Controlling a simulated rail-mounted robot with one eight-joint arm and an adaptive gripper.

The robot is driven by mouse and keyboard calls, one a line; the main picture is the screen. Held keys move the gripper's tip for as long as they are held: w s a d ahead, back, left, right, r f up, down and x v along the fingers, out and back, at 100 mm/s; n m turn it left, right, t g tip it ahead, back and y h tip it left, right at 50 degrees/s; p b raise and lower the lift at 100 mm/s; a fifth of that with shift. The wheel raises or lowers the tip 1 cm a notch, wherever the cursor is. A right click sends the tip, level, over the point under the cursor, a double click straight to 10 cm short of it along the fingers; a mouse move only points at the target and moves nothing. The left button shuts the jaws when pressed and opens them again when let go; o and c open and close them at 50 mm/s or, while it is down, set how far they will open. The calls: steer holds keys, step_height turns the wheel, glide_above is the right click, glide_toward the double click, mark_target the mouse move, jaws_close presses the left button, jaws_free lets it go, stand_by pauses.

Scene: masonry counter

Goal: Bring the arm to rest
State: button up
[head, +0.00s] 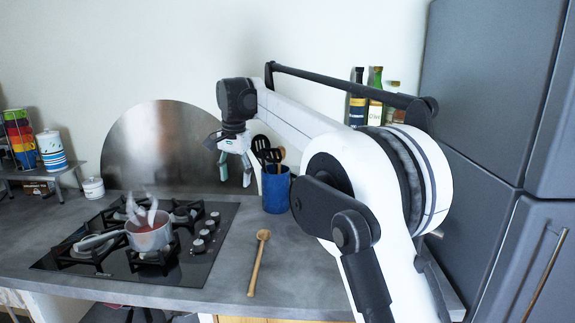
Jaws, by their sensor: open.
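My gripper (235,172) hangs in the air at the end of my white and black arm (310,125). Its fingers point down and are apart, with nothing between them. It is above the back of the counter, in front of the round metal splash plate (150,150) and just left of a blue utensil pot (276,190). My arm is bent, with its big elbow at the right of the picture. The arm hides part of the wall and the counter's right side.
A black gas hob (205,265) holds a steaming small pot (150,235). A wooden spoon (257,262) lies on the grey counter (300,280) right of the hob. Bottles (375,95) stand behind my arm. A dark fridge (500,100) stands at the right. A small shelf (72,170) is at the left.

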steer(key=s+d+r+n+t, duration=0.1)
steer(key=s+d+r, duration=0.2)
steer(key=s+d, duration=0.7)
steer(key=s+d+r+n+t, duration=0.1)
steer(key=s+d+r+t, duration=0.1)
steer(key=s+d, duration=0.85)
steer(key=s+d+f+t, duration=0.1)
steer(key=s+d+f, duration=0.4)
steer(key=s, duration=0.2)
steer(key=s+d+f+n, duration=0.1)
steer(key=s+d+f, duration=0.3)
steer(key=s, duration=0.4)
steer(key=s+d+f+n+t, duration=0.1)
steer(key=s+d+f, duration=0.4)
steer(key=s+f, duration=0.1)
steer(key=shift+s+d+f+t+h, duration=0.15)
steer(key=shift+s+d+t+h, duration=0.2)
steer(key=shift+s, duration=0.35)
